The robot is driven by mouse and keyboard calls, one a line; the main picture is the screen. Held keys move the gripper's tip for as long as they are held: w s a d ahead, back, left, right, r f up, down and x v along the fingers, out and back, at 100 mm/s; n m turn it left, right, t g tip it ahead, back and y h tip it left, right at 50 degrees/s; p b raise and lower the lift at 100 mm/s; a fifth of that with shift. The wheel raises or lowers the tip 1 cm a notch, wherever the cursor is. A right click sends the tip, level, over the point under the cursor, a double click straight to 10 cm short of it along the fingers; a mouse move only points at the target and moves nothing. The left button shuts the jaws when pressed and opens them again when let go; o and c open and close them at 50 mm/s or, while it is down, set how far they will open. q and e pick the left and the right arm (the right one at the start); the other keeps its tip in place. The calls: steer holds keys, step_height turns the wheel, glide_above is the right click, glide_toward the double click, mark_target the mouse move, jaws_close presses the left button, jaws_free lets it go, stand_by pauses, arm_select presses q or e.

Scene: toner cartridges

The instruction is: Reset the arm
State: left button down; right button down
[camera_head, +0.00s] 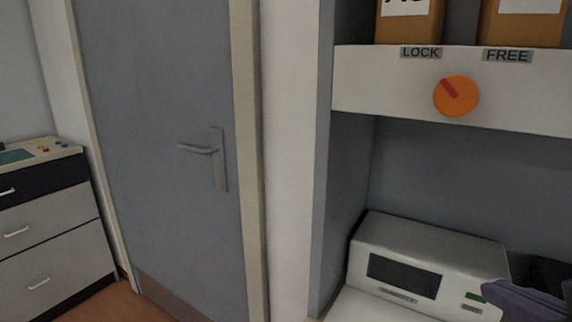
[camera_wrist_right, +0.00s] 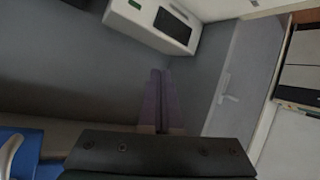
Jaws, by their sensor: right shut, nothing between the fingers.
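My right gripper (camera_head: 500,293) shows at the lower right of the head view, its purple fingers in front of the right end of a white machine. In the wrist view its two purple fingers (camera_wrist_right: 160,78) lie side by side, shut and empty, pointing up the picture. Whether they touch the machine, I cannot tell. My left gripper is not in view. Part of the right arm is cut off by the head view's right edge.
The white machine (camera_head: 425,250) with a dark display stands in a shelf bay. Above is a ledge (camera_head: 380,85) with LOCK and FREE labels and an orange knob (camera_head: 462,98). Two cardboard boxes (camera_head: 410,25) stand higher. A grey door (camera_head: 165,90) and drawer cabinet (camera_head: 50,215) are left.

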steer(key=s+a+f+g+y, duration=0.1)
steer(key=s+f+g, duration=0.3)
steer(key=s, duration=0.4)
steer(key=s+f+g+y, duration=0.1)
steer(key=s+f+g, duration=0.3)
steer(key=s, duration=0.4)
step_height(320, 180, up, 38)
steer(key=p, duration=3.8)
steer(key=shift+a+n+p, duration=0.2)
steer(key=shift+n+p, duration=0.1)
